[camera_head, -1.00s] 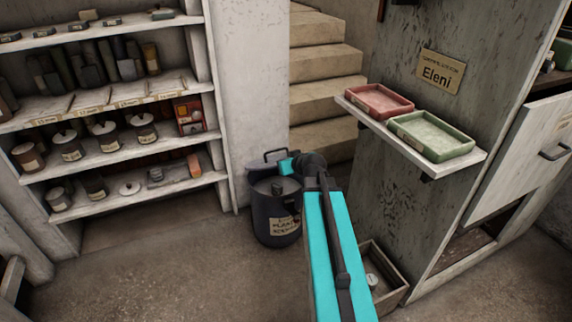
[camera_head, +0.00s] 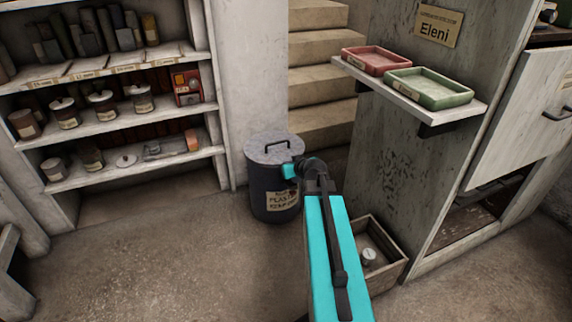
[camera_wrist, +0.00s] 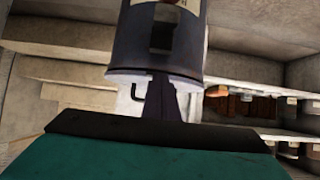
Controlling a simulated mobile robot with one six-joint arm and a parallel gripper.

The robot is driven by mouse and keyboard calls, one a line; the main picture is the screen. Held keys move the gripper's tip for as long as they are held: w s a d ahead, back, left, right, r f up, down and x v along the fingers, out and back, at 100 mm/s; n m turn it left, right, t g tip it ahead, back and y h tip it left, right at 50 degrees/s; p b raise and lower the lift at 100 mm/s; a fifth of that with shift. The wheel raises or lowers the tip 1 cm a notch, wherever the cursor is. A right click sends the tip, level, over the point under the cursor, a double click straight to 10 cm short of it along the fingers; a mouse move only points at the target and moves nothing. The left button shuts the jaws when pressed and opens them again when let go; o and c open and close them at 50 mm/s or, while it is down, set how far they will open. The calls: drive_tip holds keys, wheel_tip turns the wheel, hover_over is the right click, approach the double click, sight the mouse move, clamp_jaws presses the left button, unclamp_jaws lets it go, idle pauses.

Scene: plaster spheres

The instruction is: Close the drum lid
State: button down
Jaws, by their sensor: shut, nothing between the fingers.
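The dark drum (camera_head: 274,200), with a paper label, stands on the floor by the stairs. Its round grey lid (camera_head: 268,147) lies flat across the top, with a dark handle upright on it; no gap shows along the visible rim. The drum (camera_wrist: 130,45) appears upside down in the wrist view, with the lid's edge (camera_wrist: 125,76) and handle (camera_wrist: 138,93) below it. My gripper (camera_wrist: 160,85) is shut and empty, in front of the lid's rim. I cannot tell whether it touches the lid. In the head view, my wrist hides the drum's right edge.
A wooden crate (camera_head: 387,272) stands on the floor right of my arm, beside the cabinet (camera_head: 400,190). A ledge (camera_head: 440,117) with two trays juts out above. Shelves (camera_head: 130,115) stand at left. The floor (camera_head: 180,270) in front of the drum is clear.

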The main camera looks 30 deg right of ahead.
drive_tip(key=shift+s+f+b, duration=0.2)
drive_tip(key=shift+f+b, duration=0.6)
drive_tip(key=shift+f, duration=0.65)
drive_tip(key=shift+w, duration=0.1)
drive_tip(key=shift+a, duration=0.1)
drive_tip(key=shift+w+r, duration=0.1)
drive_tip(key=shift+r, duration=0.35)
drive_tip(key=s+r+p, duration=0.1)
drive_tip(key=r, duration=0.1)
drive_tip(key=s+r+p, duration=0.2)
drive_tip(key=shift+a, duration=0.15)
drive_tip(key=s+p, duration=0.2)
drive_tip(key=p, duration=0.1)
drive_tip(key=shift+a+f, duration=0.15)
drive_tip(key=shift+f, duration=0.1)
drive_tip(key=shift+s+p, duration=0.1)
drive_tip(key=shift+p, duration=0.55)
